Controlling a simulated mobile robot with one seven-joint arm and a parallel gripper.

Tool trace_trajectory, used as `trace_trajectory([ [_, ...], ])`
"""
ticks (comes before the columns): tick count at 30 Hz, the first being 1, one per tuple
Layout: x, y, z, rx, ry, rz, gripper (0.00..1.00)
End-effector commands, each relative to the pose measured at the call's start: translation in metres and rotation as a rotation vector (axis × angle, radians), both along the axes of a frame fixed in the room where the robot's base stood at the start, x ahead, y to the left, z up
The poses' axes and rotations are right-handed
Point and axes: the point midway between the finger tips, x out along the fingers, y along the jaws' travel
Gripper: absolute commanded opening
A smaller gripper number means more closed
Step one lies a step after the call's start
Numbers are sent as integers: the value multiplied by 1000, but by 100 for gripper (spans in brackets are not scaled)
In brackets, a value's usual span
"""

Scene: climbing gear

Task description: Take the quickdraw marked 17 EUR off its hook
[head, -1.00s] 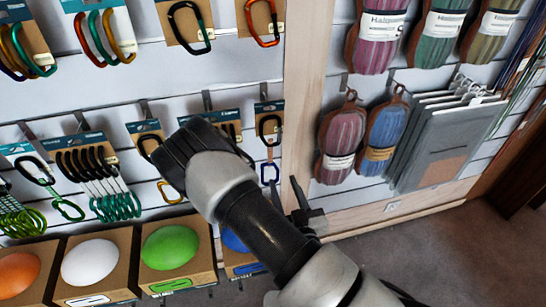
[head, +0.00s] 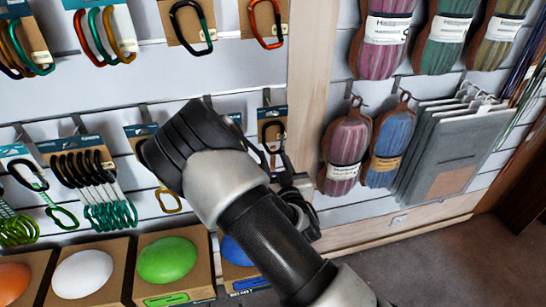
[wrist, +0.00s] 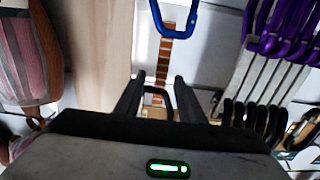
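A single quickdraw with a blue carabiner (wrist: 172,18) and a striped orange-brown sling (wrist: 163,62) hangs straight ahead in the wrist view, which looks turned upside down. My gripper (wrist: 156,85) is open, with one finger on each side of the quickdraw; contact cannot be told. In the head view, the dark upper carabiner (head: 271,131) hangs on its card, right of my arm. My gripper (head: 273,162) is partly hidden there, just below that carabiner. No price can be read.
Several purple quickdraws (wrist: 285,30) hang close beside in the wrist view. Black-and-green quickdraws (head: 95,180) hang further left. A wooden post (head: 308,80) and rope bags (head: 346,150) stand to the right. Boxed holds (head: 168,262) line the shelf below.

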Motion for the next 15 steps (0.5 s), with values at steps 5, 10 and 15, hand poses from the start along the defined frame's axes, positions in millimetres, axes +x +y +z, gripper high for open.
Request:
trace_trajectory([
  [5,8,2,0,-1,0,0,36],
  [10,8,2,0,-1,1,0,36],
  [15,8,2,0,-1,1,0,19],
])
